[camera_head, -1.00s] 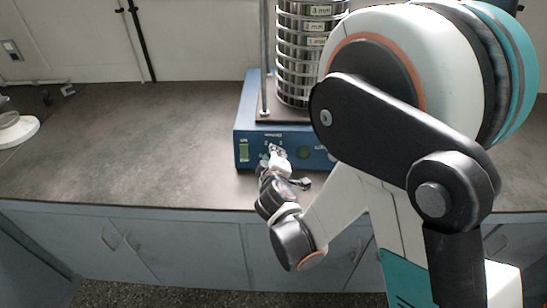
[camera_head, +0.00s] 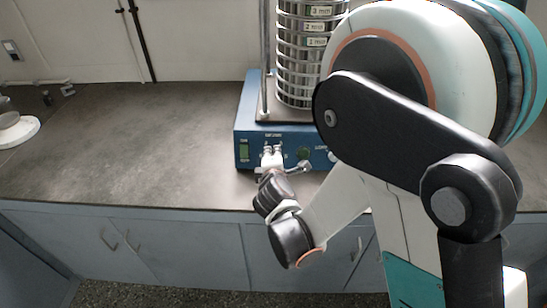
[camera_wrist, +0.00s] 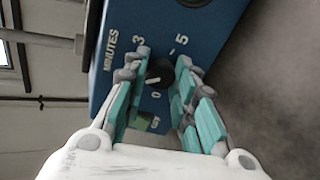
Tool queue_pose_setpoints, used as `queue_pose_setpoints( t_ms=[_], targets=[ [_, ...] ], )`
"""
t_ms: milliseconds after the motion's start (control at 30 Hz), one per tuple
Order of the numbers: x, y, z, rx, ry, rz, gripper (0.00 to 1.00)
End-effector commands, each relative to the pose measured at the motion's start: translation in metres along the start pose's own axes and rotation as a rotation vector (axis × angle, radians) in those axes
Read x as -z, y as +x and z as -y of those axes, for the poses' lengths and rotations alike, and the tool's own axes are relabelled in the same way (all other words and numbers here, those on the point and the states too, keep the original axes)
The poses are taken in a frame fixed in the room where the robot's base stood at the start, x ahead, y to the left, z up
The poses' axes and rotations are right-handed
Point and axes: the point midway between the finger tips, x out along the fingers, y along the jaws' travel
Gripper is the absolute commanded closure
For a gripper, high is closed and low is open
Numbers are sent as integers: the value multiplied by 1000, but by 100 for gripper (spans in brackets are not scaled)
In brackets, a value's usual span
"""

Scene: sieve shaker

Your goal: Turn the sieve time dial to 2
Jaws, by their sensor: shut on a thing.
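The blue sieve shaker (camera_head: 243,133) stands on the counter with its control panel facing me. In the wrist view the black time dial (camera_wrist: 160,73) sits between the printed 3, 5 and 0, with MINUTES beside them. A pale mark on it faces left in that view; its exact reading I cannot tell. My gripper (camera_head: 272,153) is at the panel front. In the wrist view my gripper (camera_wrist: 162,63) has its teal and grey fingers on both sides of the dial, shut on it. The dial is hidden behind the gripper in the head view.
A stack of steel sieves (camera_head: 298,60) stands on the shaker beside a metal rod (camera_head: 265,60). A green switch (camera_wrist: 142,121) is close to the fingers. The counter (camera_head: 130,140) at left is mostly clear.

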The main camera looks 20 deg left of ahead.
Motion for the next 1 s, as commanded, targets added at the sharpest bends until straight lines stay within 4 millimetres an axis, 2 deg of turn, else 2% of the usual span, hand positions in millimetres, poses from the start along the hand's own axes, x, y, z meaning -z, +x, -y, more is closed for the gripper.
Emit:
queue_pose_setpoints(
  t_ms=[400, 433, 500, 533, 867, 1000],
  targets=[
    [0, -1, 1, 3, -5, 0, 99],
    [0, -1, 1, 3, -5, 0, 73],
    [0, 0, 1, 2, -5, 0, 57],
    [0, 0, 1, 2, -5, 0, 54],
    [0, -1, 0, 1, -6, 0, 54],
    [1, -12, 0, 0, -7, -1, 54]
  ],
)
